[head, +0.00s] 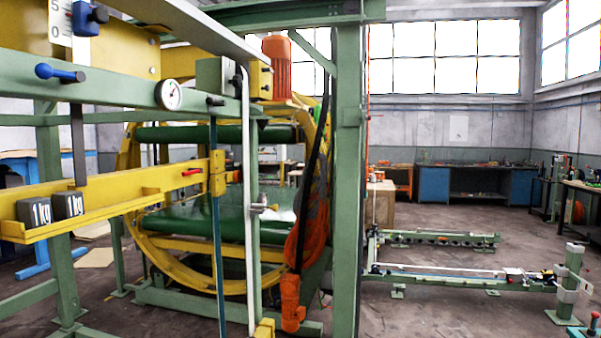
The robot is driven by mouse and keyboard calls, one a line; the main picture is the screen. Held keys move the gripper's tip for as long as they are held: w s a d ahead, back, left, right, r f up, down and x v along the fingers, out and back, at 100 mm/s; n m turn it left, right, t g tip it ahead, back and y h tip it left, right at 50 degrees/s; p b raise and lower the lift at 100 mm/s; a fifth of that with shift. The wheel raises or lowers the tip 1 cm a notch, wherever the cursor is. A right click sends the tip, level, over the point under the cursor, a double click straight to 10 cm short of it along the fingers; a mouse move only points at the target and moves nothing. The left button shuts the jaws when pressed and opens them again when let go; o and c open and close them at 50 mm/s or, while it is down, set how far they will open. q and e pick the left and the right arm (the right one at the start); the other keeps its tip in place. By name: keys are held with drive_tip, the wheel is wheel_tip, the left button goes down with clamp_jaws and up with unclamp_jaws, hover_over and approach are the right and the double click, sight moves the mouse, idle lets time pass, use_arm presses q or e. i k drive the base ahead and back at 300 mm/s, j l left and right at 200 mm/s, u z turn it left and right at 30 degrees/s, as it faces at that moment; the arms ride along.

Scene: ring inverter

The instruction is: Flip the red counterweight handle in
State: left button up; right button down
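A small red handle (192,172) sticks out to the left near the right end of a yellow beam (130,192), left of the green post. It is probably the counterweight handle. It lies about level, pointing slightly downward to its left tip. Two dark grey blocks marked 1 kg, the left one (34,212) and the right one (68,205), sit at the left on the yellow ledge. Neither of my grippers shows in the head view, and nothing touches the red handle.
A green frame with a tall post (348,170) stands in front of the yellow ring machine (150,240). A round gauge (169,94) and a blue knob (60,73) sit on the upper green beam. Open floor (440,255) lies at the right, around a low green rail frame (450,278).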

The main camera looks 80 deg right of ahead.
sight(188, 172)
drive_tip(key=z, duration=2.1)
drive_tip(key=i+l, duration=0.85)
drive_tip(key=i, duration=0.3)
drive_tip(key=i+l+z, duration=0.1)
drive_tip(key=i+l, duration=0.75)
drive_tip(key=i, duration=0.3)
